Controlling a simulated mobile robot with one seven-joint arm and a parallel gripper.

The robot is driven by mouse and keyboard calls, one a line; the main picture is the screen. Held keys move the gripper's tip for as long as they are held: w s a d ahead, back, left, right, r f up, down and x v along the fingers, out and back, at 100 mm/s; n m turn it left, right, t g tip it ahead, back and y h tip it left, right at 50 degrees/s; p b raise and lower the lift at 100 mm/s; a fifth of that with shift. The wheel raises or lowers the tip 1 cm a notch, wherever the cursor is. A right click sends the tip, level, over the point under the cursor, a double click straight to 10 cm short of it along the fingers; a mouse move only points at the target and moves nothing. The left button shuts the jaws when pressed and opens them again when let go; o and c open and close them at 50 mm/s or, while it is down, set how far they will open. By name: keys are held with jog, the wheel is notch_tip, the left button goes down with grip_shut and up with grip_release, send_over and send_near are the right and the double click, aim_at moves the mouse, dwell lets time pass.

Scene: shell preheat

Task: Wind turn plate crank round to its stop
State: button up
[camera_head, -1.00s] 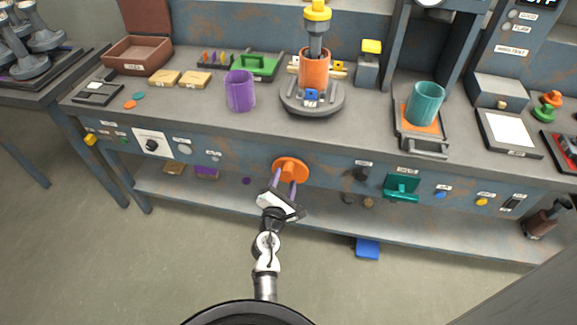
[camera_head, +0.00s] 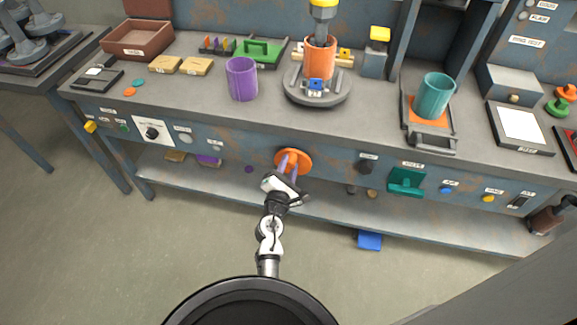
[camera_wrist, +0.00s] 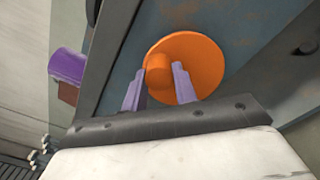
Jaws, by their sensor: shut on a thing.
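The turn plate crank is an orange disc (camera_head: 304,161) with a stubby orange knob on the bench's front panel. In the wrist view, the disc (camera_wrist: 212,58) fills the upper middle and its knob (camera_wrist: 158,73) stands out at the left of the disc's middle. My gripper (camera_head: 289,161) has two lavender fingers, which are shut on the knob. They also show in the wrist view (camera_wrist: 161,78), one on each side of the knob. The grey round turn plate (camera_head: 345,98) is on the bench above, bearing an orange cup (camera_head: 320,60) under a yellow-topped spindle.
A teal handle (camera_head: 407,181) and a dark knob (camera_head: 364,167) are on the panel right of the crank. A purple cup (camera_head: 242,80) stands on the bench. A lower shelf (camera_head: 330,208) runs below the panel. A blue block (camera_head: 369,241) lies on the floor.

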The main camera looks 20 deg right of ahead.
aim_at(304, 165)
jog(key=shift+d+m, duration=0.1)
jog(key=shift+m, duration=0.3)
jog(key=m+b, duration=0.2)
jog(key=m, duration=0.1)
jog(key=s+d+m+b, duration=0.1)
jog(key=shift+d+f+m, duration=0.1)
jog(key=shift+f+m, duration=0.15)
jog(key=shift+m, duration=0.05)
jog(key=m, duration=0.1)
jog(key=m+b, duration=0.1)
jog(key=d+m+b, duration=0.1)
jog(key=shift+s+f, duration=0.25)
jog(key=shift+f, duration=0.1)
jog(key=m+b, duration=0.1)
jog(key=m, duration=0.1)
jog(key=f+m+b, duration=0.1)
jog(key=m+b, duration=0.2)
jog(key=shift+s+d+f+m+b, duration=0.3)
jog(key=shift+d+m+b, duration=0.1)
jog(key=shift+d+f+m+b, duration=0.1)
jog(key=shift+f+m+b, duration=0.1)
jog(key=shift+m+b, duration=0.7)
jog(key=shift+f+m+b, duration=0.2)
jog(key=shift+m+b, duration=0.45)
jog(key=shift+m, duration=0.35)
jog(key=o, duration=1)
